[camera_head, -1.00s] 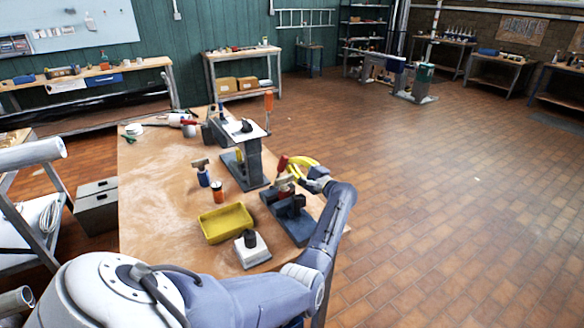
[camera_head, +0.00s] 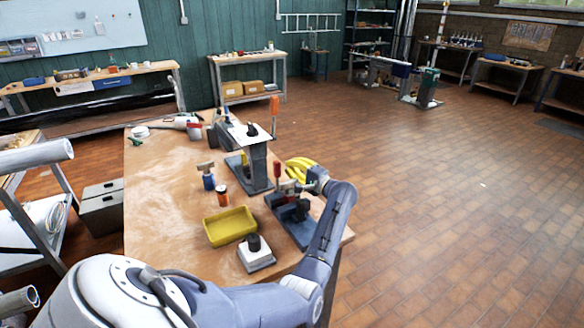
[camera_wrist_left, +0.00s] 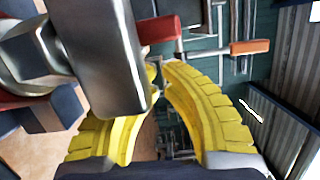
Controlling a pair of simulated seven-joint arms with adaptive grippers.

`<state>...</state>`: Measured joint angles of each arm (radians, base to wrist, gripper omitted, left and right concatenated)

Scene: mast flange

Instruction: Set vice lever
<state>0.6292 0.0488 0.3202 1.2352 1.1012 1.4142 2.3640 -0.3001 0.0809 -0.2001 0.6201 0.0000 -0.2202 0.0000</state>
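A dark blue-grey vice (camera_head: 290,218) stands at the right edge of the workbench. Its red-handled lever (camera_head: 277,172) points up. My left gripper (camera_head: 289,172), with yellow fingers, is beside the lever, at its right. In the left wrist view, the fingertips (camera_wrist_left: 162,70) almost meet, with nothing clear between them. A large metal bar (camera_wrist_left: 95,50) hides part of the left finger. A red handle (camera_wrist_left: 160,28) sticks out from behind the bar, above the fingertips. I cannot tell whether the fingers touch it. My right gripper is not in view.
A yellow tray (camera_head: 229,226) and a white block with a black knob (camera_head: 256,254) stand left of the vice. A grey stand (camera_head: 256,168) with an orange-handled tool (camera_head: 274,104) rises behind. The bench's (camera_head: 165,230) left part is mostly clear.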

